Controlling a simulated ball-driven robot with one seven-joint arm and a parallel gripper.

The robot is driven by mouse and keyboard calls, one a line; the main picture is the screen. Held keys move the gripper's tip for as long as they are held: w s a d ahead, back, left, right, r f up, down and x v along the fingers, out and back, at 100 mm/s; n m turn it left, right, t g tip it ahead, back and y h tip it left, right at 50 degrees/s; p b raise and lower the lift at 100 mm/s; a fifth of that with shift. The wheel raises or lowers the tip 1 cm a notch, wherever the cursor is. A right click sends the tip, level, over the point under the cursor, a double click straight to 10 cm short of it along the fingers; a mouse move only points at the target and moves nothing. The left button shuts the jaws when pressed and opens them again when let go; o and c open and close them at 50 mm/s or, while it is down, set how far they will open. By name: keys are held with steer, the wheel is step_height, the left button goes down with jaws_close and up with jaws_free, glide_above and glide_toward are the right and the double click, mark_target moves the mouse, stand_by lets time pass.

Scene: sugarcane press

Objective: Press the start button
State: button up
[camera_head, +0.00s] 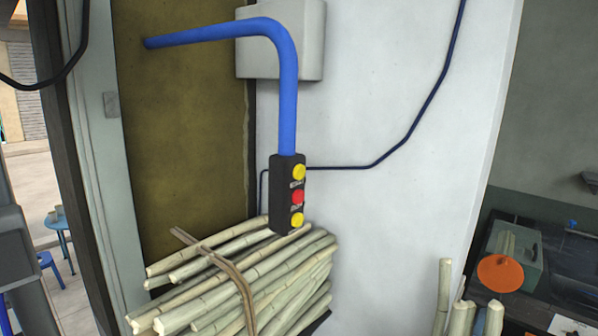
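A black control box (287,196) hangs at the lower end of a bent blue pipe (287,95), near the middle of the view. Its face carries a yellow button (299,172) at the top, a red button (298,197) in the middle and another yellow button (297,219) at the bottom. Small labels between the buttons are too blurred to read, so I cannot tell which is the start button. My gripper is not in view, and nothing is seen touching the buttons.
A tied bundle of sugarcane (240,275) lies just below and behind the box. More cane stalks (462,318) stand upright at the bottom right. A grey wall box (310,40) and a white wall (400,180) are behind. An orange disc (500,273) is on the dark counter at right.

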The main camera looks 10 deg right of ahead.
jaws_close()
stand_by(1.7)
